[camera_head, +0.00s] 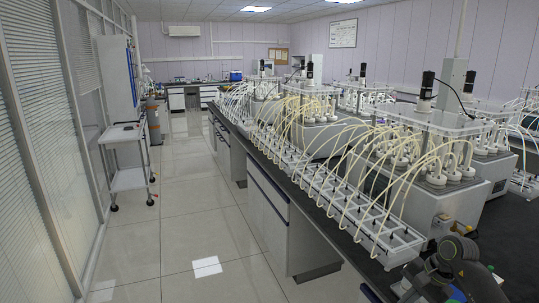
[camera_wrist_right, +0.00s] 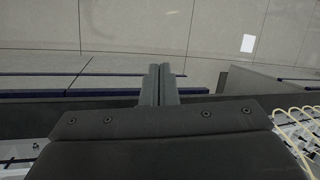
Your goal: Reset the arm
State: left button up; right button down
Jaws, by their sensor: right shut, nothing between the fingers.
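My right arm shows at the lower right of the head view, dark grey and bent, over the near end of the black bench (camera_head: 510,245). In the right wrist view my right gripper (camera_wrist_right: 160,70) is shut, its two grey fingers side by side with nothing between them. The fingers point out past the bench edge, with the tiled floor (camera_wrist_right: 130,25) beyond them. My left arm and gripper are not in view.
White reactor units (camera_head: 436,205) with pale tubes stand along the bench. A white rack of bottles (camera_head: 392,240) runs along its front edge, close to my right arm. A small trolley (camera_head: 130,178) stands at the left. The aisle floor (camera_head: 190,215) is clear.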

jog(key=s+a+f+m+t+y+b, duration=0.1)
jog(key=a+f+m+t+y, duration=0.3)
jog(key=f+m, duration=0.3)
jog(key=a+f+m+t+y+b, duration=0.1)
jog(key=a+f+m+y, duration=0.2)
jog(key=a+f+m, duration=0.35)
jog(key=s+d+f+m+t+h+b, duration=0.1)
jog(key=s+d+f+m+t+h, duration=0.25)
jog(key=f+m, duration=0.65)
jog(key=s+d+f+m+t+h+b, duration=0.1)
jog(key=s+d+f+m+t+h, duration=0.15)
jog(key=s+f+m+h, duration=0.7)
jog(key=s+f+m+g+b, duration=0.1)
jog(key=s+f+m+g, duration=0.4)
jog(key=s+f+m, duration=1.1)
jog(key=s+a+f+m+g, duration=0.2)
jog(key=s+m, duration=0.3)
jog(key=s, duration=0.4)
jog(key=s+a+f+m+g+y, duration=0.1)
jog(key=s+a+f+m+g, duration=0.2)
jog(key=s+m, duration=0.3)
jog(key=s+g, duration=0.1)
jog(key=s, duration=0.3)
jog(key=shift+s+f+g+b, duration=0.15)
jog(key=shift+f+g+b, duration=0.1)
jog(key=shift+g+b, duration=0.15)
